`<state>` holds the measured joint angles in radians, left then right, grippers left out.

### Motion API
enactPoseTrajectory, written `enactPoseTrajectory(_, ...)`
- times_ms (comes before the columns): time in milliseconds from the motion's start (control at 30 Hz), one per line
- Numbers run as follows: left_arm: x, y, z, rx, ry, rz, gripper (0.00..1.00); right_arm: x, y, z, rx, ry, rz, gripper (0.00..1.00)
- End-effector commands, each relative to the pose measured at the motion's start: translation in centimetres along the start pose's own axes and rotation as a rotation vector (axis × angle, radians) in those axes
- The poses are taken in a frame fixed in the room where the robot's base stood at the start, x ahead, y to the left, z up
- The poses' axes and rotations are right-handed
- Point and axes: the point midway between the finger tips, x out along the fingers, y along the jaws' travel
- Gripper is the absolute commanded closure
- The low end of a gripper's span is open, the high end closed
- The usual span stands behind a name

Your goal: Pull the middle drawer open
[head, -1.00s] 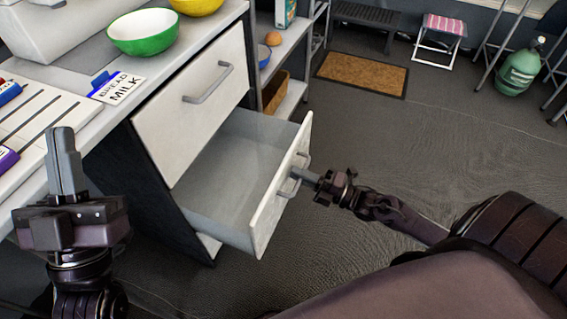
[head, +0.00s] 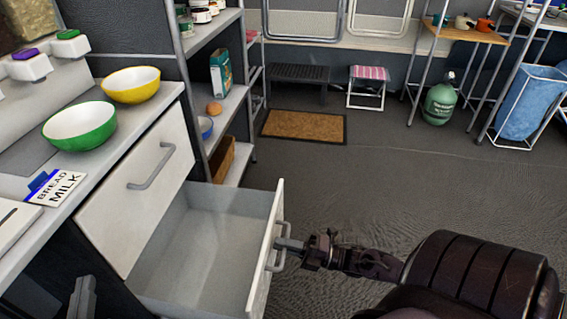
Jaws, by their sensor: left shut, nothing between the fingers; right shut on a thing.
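The middle drawer (head: 205,255) stands well out of the white cabinet, and its grey inside is empty where I can see it. Its front panel (head: 266,252) faces right and carries a grey bar handle (head: 280,258). My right gripper (head: 288,245) is shut on that handle, with its arm coming in from the right.
On the counter are a green bowl (head: 80,127), a yellow bowl (head: 131,85) and a bread-and-milk note (head: 55,187). A shelf unit (head: 226,105) stands behind the cabinet. A brown doormat (head: 304,126) lies beyond. The floor (head: 420,190) to the right is clear.

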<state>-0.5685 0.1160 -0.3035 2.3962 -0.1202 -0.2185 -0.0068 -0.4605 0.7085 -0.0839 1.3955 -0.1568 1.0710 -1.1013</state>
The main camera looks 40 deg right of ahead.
Motion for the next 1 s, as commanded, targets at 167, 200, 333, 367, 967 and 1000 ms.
enactPoseTrajectory(167,0.0,0.0,0.0,0.000,0.001,0.000,1.00,-0.1,-0.1,0.0,0.001,-0.001,-0.003,0.78)
enactPoseTrajectory(200,0.0,0.0,0.0,0.000,0.001,0.000,1.00,0.0,-0.1,0.0,0.001,-0.001,-0.002,0.73)
enactPoseTrajectory(333,0.0,0.0,0.0,-0.001,0.001,0.000,1.00,0.0,-0.1,0.0,0.000,0.000,-0.002,0.73)
enactPoseTrajectory(367,0.0,0.0,0.0,-0.001,0.001,0.000,1.00,0.0,-0.1,0.0,0.000,0.000,-0.002,0.73)
enactPoseTrajectory(967,-0.9,0.2,4.3,-0.010,-0.202,0.003,1.00,-6.9,-0.1,0.0,0.001,-0.001,-0.004,0.73)
enactPoseTrajectory(1000,-0.9,0.3,4.5,-0.010,-0.210,0.003,1.00,-7.3,-0.1,0.0,0.001,-0.001,-0.004,0.73)
